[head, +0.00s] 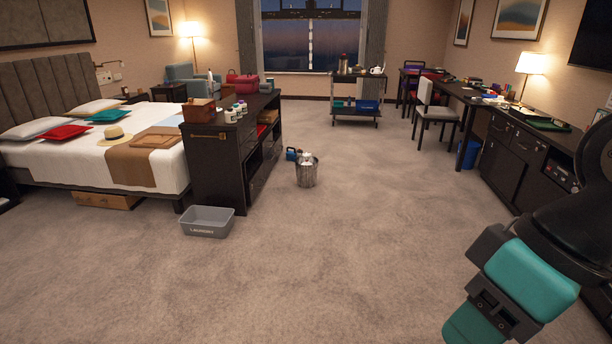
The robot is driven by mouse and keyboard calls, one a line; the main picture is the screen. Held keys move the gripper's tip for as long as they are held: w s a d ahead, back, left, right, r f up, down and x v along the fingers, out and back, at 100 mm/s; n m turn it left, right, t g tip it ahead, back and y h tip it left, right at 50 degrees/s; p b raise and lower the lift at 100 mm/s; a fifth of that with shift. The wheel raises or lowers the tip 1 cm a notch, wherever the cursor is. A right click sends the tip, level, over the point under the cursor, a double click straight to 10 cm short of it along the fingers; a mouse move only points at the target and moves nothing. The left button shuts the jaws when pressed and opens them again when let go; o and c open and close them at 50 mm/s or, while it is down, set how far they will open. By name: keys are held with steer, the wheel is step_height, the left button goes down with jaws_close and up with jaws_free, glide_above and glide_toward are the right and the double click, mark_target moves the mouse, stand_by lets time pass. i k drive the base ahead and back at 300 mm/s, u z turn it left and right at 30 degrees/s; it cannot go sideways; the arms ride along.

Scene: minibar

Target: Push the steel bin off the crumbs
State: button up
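The steel bin (307,174) stands upright on the carpet, just right of the dark low shelf unit in the middle of the room. Something whitish shows at its open top. I cannot make out any crumbs around or under it at this size. My arm, black and teal, reaches in at the lower right, far from the bin. The fingers of my gripper do not show.
A grey laundry bin (207,222) sits on the carpet at the shelf unit's (215,160) near end. A small blue thing (292,154) is close behind the steel bin. A cart (355,97) stands farther back. The carpet in front is clear.

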mark_target(307, 175)
steer(key=z, duration=0.2)
steer(key=i, duration=0.95)
steer(key=z, duration=0.35)
steer(key=i, duration=2.1)
steer(key=z, duration=0.25)
steer(key=i, duration=2.1)
steer(key=u, duration=0.4)
steer(key=i, duration=2)
steer(key=u, duration=1.35)
steer(key=i, duration=1.5)
steer(key=u, duration=1.2)
steer(key=i, duration=0.5)
steer(key=u, duration=0.05)
